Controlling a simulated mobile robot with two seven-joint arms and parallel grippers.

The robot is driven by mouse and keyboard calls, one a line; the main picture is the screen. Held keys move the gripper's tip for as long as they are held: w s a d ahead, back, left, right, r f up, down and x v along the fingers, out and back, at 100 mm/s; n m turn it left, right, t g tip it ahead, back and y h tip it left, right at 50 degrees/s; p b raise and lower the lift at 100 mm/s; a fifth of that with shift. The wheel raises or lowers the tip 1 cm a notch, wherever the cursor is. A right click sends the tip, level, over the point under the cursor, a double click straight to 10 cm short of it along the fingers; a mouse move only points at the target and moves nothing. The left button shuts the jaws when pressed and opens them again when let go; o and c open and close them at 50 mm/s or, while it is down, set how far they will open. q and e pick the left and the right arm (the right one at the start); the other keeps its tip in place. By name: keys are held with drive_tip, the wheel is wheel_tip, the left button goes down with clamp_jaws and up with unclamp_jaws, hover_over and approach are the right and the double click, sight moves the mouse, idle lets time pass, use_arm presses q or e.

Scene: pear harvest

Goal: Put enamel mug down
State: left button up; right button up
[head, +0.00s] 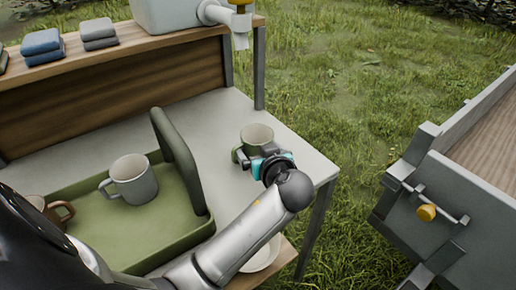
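A pale green-grey mug (257,134), which I take to be the enamel mug, is at the right part of the grey table (222,118), with its opening up. My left gripper (256,155) is at the near side of this mug, its fingers close around the lower body, and looks shut on it. The mug's base is hidden by the gripper, so I cannot tell whether it touches the table. My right gripper is not in view.
A green tray (182,165) with a raised handle holds a grey mug (133,180) and a brown mug (50,211). A white plate (262,256) lies low behind my arm. Folded cloths (42,45) and a dispenser (170,14) sit on the shelf. A grey cart (450,180) stands right.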

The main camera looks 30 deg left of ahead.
use_arm(q)
drive_tip(key=shift+r, duration=0.1)
drive_tip(key=shift+r, duration=0.15)
drive_tip(key=p+v, duration=0.3)
drive_tip(key=v, duration=0.9)
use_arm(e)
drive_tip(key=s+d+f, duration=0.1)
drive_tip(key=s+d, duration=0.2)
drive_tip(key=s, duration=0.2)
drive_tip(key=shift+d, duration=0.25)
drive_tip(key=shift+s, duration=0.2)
